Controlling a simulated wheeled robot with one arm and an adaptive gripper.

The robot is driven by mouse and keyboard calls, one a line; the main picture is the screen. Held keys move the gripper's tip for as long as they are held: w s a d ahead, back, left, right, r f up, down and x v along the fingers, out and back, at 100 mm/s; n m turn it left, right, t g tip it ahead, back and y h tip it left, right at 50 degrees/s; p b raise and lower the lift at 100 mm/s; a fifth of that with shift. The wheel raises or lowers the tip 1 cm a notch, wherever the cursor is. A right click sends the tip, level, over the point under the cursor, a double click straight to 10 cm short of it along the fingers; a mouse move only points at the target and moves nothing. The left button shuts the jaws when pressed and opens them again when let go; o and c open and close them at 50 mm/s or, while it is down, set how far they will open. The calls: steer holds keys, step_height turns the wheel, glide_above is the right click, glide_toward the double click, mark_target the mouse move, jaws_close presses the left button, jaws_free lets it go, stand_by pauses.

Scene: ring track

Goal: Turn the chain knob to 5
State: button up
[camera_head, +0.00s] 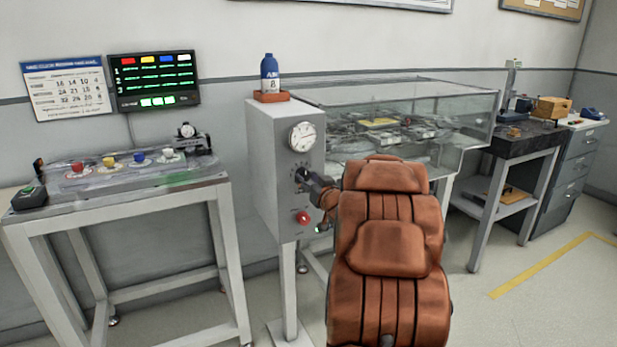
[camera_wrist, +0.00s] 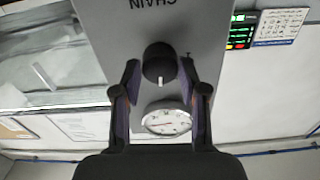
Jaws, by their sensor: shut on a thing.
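The chain knob (camera_wrist: 159,61) is a round black knob on the front of a grey cabinet (camera_head: 267,170). The wrist view shows it upside down, under the word CHAIN, with its white pointer line toward the gauge. My gripper (camera_wrist: 160,69) has one dark finger on each side of the knob and is shut on it. In the head view my gripper (camera_head: 309,179) reaches the cabinet front from the right and partly covers the knob (camera_head: 299,174). The scale numbers around the knob cannot be read.
A round gauge (camera_head: 302,137) sits above the knob and a red button (camera_head: 303,217) below it. A blue bottle (camera_head: 269,75) stands in an orange tray on the cabinet. A glass-walled tank (camera_head: 440,120) is right; a bench with coloured knobs (camera_head: 120,178) is left.

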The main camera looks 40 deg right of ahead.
steer(key=m+p, duration=0.2)
steer(key=p, duration=0.1)
steer(key=shift+r, duration=0.25)
steer(key=m+p, duration=0.2)
steer(key=p, duration=0.1)
steer(key=shift+f+m+p, duration=0.2)
steer(key=shift+m+p, duration=0.15)
steer(key=shift+m, duration=0.05)
steer(key=shift+f, duration=0.1)
steer(key=o, duration=1.1)
steer(key=shift+o, duration=0.2)
steer(key=v, duration=0.7)
steer(key=shift+s+a, duration=0.15)
steer(key=shift+s, duration=0.05)
